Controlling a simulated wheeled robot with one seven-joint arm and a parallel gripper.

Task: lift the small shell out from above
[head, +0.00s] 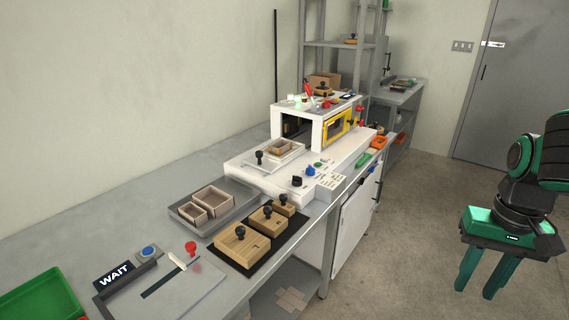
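Two open-topped tan box shells sit in a grey tray (227,222) on the bench: a smaller shell (193,216) at the left and a larger shell (213,207) beside it. Another small open shell (281,151) sits on the white plate at the front of the white forming machine (308,127). I cannot tell which of these the task calls the small shell. My gripper (475,292) is at the right, over the floor and well away from the bench. Its two green fingers point down, apart, with nothing between them.
Wooden blocks with black knobs (240,246) stand on a black mat in front of the tray. A WAIT display (114,274), a cutting board (170,285) and a green bin (42,302) are at the near left. Floor between my gripper and the bench is clear.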

